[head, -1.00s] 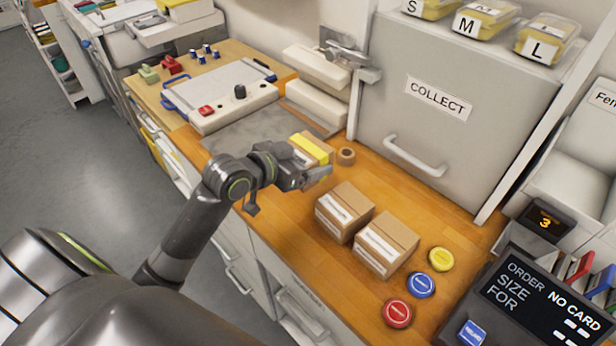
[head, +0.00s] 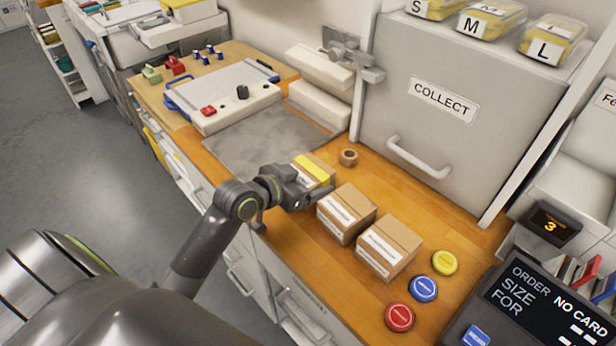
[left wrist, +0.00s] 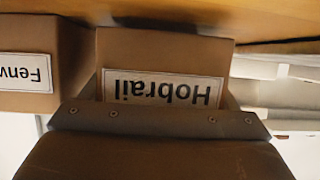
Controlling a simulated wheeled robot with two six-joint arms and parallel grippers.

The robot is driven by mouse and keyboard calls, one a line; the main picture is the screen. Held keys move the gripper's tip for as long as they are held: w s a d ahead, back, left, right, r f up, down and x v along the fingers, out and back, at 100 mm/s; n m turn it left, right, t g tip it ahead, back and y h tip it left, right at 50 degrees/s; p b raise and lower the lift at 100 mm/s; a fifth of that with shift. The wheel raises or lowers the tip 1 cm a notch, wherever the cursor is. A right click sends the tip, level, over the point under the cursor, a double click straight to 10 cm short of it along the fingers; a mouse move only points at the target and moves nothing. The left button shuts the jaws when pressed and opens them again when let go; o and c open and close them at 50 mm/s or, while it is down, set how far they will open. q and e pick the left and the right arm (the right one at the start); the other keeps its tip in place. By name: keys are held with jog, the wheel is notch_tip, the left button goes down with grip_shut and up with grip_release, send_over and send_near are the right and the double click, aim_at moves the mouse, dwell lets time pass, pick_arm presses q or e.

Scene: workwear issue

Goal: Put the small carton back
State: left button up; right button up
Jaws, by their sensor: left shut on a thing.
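A small brown carton with a yellow band (head: 317,168) is at the wooden counter, just behind two other cartons. My left gripper (head: 308,197) is shut on it and hides its lower front. Whether it rests on the counter or hangs slightly above it, I cannot tell. In the left wrist view a carton labelled "Hobrail" (left wrist: 205,50) fills the middle, upside down, right at my gripper (left wrist: 165,118). A carton whose label begins "Fenw" (left wrist: 25,95) stands beside it. My right gripper is not in view.
Two brown cartons (head: 347,212) (head: 388,247) stand side by side on the counter (head: 440,205). A tape roll (head: 348,157) lies behind. Yellow, blue and red round buttons (head: 445,262) are at front right. A grey mat (head: 255,145) is clear. The "COLLECT" hatch (head: 440,130) rises behind.

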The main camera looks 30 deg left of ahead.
pick_arm(q)
jog(key=shift+f, duration=0.2)
jog(key=o, duration=0.9)
jog(key=shift+r, duration=0.3)
jog(key=shift+r+p, duration=0.55)
jog(key=shift+r, duration=0.05)
jog(key=v, duration=1)
jog(key=shift+a+f, duration=0.1)
jog(key=shift+f, duration=0.15)
jog(key=shift+v, duration=1)
